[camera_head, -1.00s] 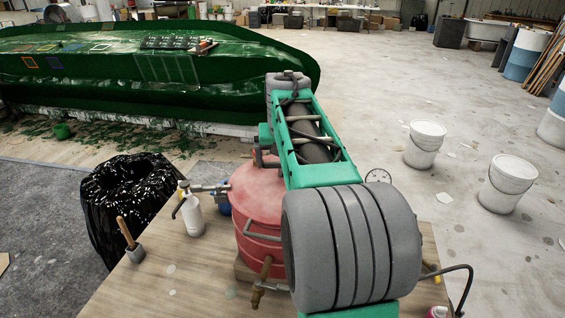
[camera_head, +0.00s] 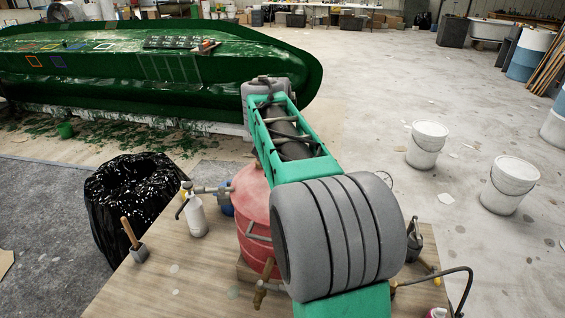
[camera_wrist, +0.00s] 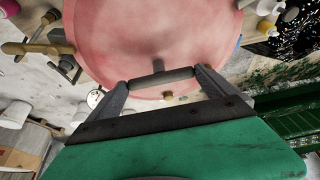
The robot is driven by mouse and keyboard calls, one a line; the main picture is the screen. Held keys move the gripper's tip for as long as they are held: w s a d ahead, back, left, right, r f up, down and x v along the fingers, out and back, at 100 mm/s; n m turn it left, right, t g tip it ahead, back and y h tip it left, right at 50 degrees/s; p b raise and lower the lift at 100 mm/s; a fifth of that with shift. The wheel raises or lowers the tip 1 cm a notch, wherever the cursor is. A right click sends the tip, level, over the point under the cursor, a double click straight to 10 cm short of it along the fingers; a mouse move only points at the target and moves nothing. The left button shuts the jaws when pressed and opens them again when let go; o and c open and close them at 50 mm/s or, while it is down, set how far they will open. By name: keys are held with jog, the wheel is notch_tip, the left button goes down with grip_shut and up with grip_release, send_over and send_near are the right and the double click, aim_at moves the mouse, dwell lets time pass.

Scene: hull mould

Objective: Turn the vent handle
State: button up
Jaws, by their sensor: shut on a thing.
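A red pressure pot (camera_head: 251,194) stands on the wooden table, partly hidden behind my arm in the head view. Its red lid (camera_wrist: 135,45) fills the upper middle of the wrist view. The vent handle, a grey crossbar (camera_wrist: 168,77) on a short stem, stands over the lid near its rim. My gripper (camera_wrist: 161,79) is shut on this bar, one finger at each end. In the head view my gripper and the handle are hidden behind my arm.
A black bin bag (camera_head: 125,200) is beside the table. White buckets (camera_head: 427,147) stand right. A green hull mould (camera_head: 130,65) lies behind.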

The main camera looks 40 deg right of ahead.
jog(key=o, duration=1)
jog(key=p+v, duration=0.1)
jog(key=v, duration=0.6)
jog(key=shift+s+r, duration=0.2)
jog(key=shift+r, duration=0.15)
jog(key=shift+a, duration=0.1)
jog(key=s+a+f+n+y+p, duration=0.1)
jog(key=s+a+f+n, duration=0.4)
jog(key=a, duration=0.6)
jog(key=s+a+f+n+y+p, duration=0.1)
jog(key=s+a+f+n+y, duration=0.1)
jog(key=s+a+f+n, duration=0.3)
jog(key=s+a+f, duration=0.4)
jog(key=s+a, duration=0.1)
jog(key=a, duration=0.1)
jog(key=shift+a+p, duration=0.3)
